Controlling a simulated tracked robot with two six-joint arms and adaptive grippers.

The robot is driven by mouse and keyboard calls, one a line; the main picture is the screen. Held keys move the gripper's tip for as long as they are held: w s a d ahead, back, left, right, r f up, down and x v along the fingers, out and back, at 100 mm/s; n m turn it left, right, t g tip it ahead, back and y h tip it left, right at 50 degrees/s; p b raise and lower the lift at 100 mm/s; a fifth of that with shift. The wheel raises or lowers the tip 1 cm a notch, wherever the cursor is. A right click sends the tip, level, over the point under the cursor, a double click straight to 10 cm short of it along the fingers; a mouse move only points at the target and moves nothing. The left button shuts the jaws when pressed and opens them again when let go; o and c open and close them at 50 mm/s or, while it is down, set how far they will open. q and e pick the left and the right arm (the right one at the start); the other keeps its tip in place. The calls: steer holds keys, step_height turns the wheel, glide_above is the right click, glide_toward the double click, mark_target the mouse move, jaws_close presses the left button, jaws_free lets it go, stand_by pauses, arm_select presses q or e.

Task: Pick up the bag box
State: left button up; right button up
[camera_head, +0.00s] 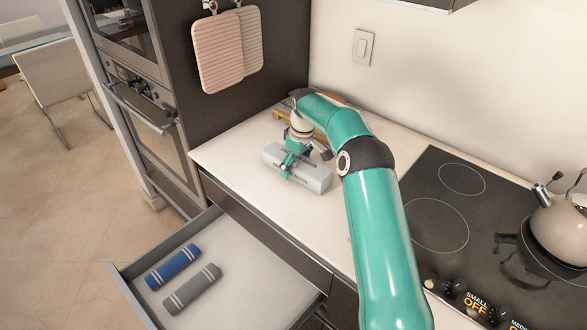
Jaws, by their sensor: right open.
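The bag box (313,177), a long light-grey carton with dark lettering, lies on the white counter (230,152) near the back left. My right gripper (290,170) is over the left part of the box, pointing down, with its fingers at the box's top and front side. It is open. Whether the fingers touch the box is not clear. My right arm hides part of the counter behind the box. My left gripper does not show.
An open drawer (235,262) below the counter holds a blue roll (173,267) and a grey roll (192,289). A wooden item (281,113) is behind the gripper. A cooktop (440,185) with a kettle (560,225) is at right. Stacked ovens (150,120) stand at left.

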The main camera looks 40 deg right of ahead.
steer(key=shift+w+f, duration=0.1)
steer(key=shift+f, duration=0.25)
steer(key=c, duration=1.4)
steer(key=shift+o, duration=0.2)
steer(key=shift+r, duration=0.1)
